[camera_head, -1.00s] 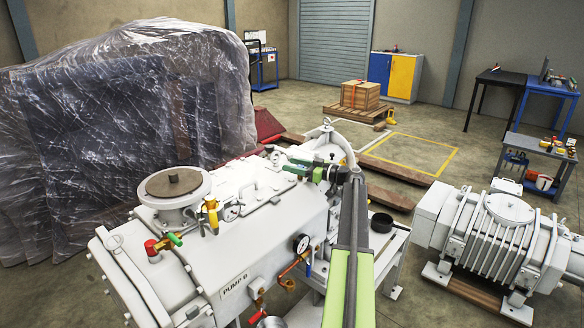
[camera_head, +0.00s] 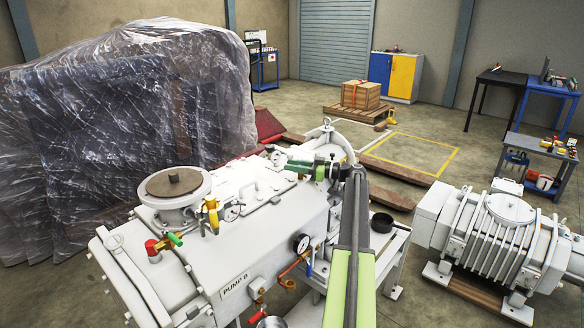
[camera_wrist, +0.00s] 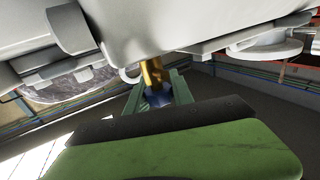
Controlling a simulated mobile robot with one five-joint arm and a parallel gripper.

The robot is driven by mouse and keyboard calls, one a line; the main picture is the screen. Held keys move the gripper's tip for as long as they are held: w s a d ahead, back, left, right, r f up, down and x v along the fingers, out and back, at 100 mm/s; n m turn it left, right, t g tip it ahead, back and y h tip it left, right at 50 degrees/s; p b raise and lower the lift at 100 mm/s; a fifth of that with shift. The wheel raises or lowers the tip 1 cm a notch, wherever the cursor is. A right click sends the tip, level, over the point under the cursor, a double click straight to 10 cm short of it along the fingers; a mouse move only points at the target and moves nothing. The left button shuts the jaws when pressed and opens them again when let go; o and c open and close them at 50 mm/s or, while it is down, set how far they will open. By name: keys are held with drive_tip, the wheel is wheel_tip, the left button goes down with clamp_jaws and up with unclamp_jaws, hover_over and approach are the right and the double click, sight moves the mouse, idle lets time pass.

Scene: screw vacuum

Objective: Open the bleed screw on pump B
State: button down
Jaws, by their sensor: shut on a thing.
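Pump B (camera_head: 225,240) is a large pale grey machine with the label "PUMP B" on its side. My gripper shows in the head view as a green and dark shape (camera_head: 300,167) at the pump's far right end. In the wrist view my gripper (camera_wrist: 157,98) is shut on a small blue piece at the end of a brass fitting (camera_wrist: 151,70). The fitting comes out below the pale pump body (camera_wrist: 180,25). I take this to be the bleed screw. The head view does not show it clearly.
A dark pan (camera_head: 382,223) sits on a stand to the right. Another grey pump (camera_head: 505,240) stands at right.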

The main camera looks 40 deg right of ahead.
drive_tip(key=n+g+y, duration=0.2)
drive_tip(key=shift+y, duration=0.4)
drive_tip(key=shift+s+a+n+g+y, duration=0.25)
drive_tip(key=shift+a+n+g+y, duration=0.05)
drive_tip(key=shift+a+n, duration=0.1)
drive_tip(key=c, duration=1.1)
unclamp_jaws()
drive_tip(key=shift+d, duration=0.1)
drive_tip(key=v, duration=0.7)
drive_tip(key=shift+s+d, duration=0.15)
